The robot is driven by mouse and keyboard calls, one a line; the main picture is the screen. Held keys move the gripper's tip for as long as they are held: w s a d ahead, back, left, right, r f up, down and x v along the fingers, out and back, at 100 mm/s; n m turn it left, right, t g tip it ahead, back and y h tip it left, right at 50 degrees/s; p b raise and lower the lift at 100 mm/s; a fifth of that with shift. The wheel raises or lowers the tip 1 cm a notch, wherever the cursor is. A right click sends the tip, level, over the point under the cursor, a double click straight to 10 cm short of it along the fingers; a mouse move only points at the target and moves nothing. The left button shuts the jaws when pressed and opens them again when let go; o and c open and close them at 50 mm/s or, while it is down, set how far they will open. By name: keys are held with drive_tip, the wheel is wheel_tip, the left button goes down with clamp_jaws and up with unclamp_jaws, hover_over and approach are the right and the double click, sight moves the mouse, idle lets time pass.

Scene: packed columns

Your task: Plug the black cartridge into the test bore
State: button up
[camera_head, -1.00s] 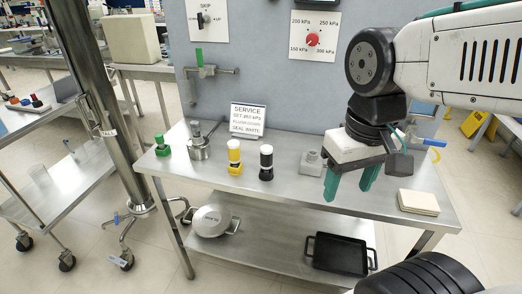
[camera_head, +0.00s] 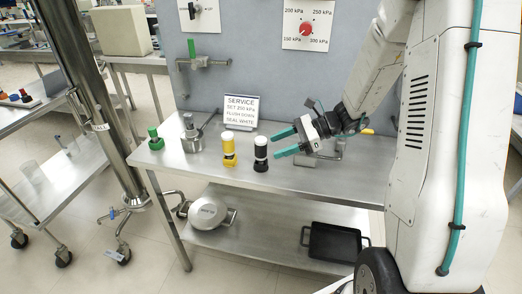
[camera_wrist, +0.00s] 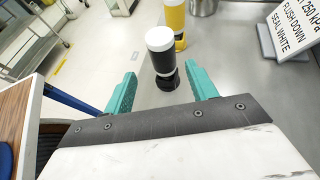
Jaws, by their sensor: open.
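The black cartridge (camera_head: 261,155) stands upright on the steel table, with a white top and a wider black foot. My gripper (camera_head: 274,145) is open and lies nearly level, its two teal fingers pointing left at the cartridge from its right side. In the wrist view the black cartridge (camera_wrist: 161,58) stands ahead of the gap between the open fingers (camera_wrist: 160,80), and nothing is held. A grey block (camera_head: 332,161) stands behind and below my gripper, partly hidden. A metal fitting with a lever (camera_head: 191,141) stands at the left. I cannot tell which one is the test bore.
A yellow cartridge (camera_head: 229,151) with a white top stands just left of the black one. A green-topped piece (camera_head: 155,140) is at the table's left end. A service sign (camera_head: 240,110) stands behind. The back panel carries a red pressure knob (camera_head: 306,28).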

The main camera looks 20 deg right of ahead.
sight(261, 153)
drive_tip(key=shift+w+a+r+m+t, duration=0.15)
drive_tip(key=shift+w+m+t, duration=0.05)
drive_tip(key=shift+w+m, duration=0.15)
drive_tip(key=shift+w+a+r+m+t, duration=0.1)
drive_tip(key=shift+w+r+m+t, duration=0.1)
drive_tip(key=shift+w+m, duration=0.1)
drive_tip(key=x, duration=0.7)
drive_tip(key=shift+s+a+r, duration=0.2)
drive_tip(key=shift+s+a, duration=0.05)
drive_tip(key=shift+a, duration=0.05)
drive_tip(key=shift+c, duration=0.4)
drive_tip(key=c, duration=1)
